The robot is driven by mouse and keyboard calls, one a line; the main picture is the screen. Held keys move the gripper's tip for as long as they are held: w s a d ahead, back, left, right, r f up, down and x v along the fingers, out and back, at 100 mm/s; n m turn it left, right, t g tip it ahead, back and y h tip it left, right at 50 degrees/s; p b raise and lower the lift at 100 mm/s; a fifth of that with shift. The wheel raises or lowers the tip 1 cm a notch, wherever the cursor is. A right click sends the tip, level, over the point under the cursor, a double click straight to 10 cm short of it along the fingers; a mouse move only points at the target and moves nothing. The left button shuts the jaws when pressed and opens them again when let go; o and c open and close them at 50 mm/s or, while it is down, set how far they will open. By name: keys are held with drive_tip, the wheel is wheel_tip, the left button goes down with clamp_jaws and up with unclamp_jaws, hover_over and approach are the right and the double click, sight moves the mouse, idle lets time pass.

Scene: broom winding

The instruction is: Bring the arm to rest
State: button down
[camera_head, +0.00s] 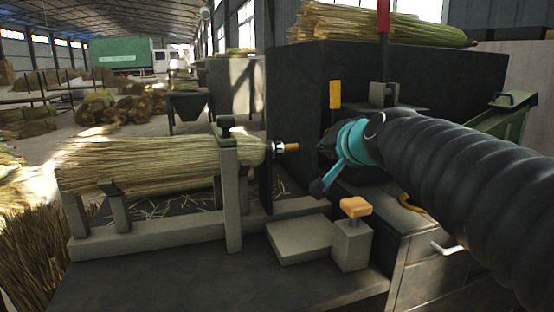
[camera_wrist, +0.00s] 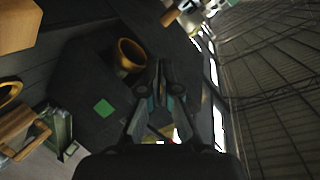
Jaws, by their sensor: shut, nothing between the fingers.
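My gripper shows in the wrist view (camera_wrist: 161,68) with its two fingers together, shut and empty. In the head view my black-sleeved arm reaches in from the right, and its teal-ringed wrist is in front of the dark machine housing (camera_head: 460,75). The fingertips are hard to make out there. My wrist is to the right of the straw bundle (camera_head: 150,165) and apart from it. The bundle lies across the grey cradle (camera_head: 230,190), with a short wooden stub (camera_head: 290,147) at its right end.
A post with an orange top (camera_head: 356,207) stands below my wrist. A red lever (camera_head: 383,18) rises behind it. More straw (camera_head: 365,25) lies on the housing. A green bin (camera_head: 510,118) is at the right. The wrist view shows a gold ring (camera_wrist: 130,55) near the fingers.

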drive_tip(key=s+d+f+n+g+h, duration=0.1)
drive_tip(key=s+d+f+n+g, duration=0.1)
drive_tip(key=s+f, duration=1)
drive_tip(key=s+d+f+n+g+h, duration=0.2)
drive_tip(key=s+f+g, duration=0.4)
drive_tip(key=s+f, duration=0.7)
drive_tip(key=shift+s+d+f+n, duration=0.2)
drive_tip(key=shift+d+f+n, duration=0.6)
drive_tip(key=shift+d, duration=0.15)
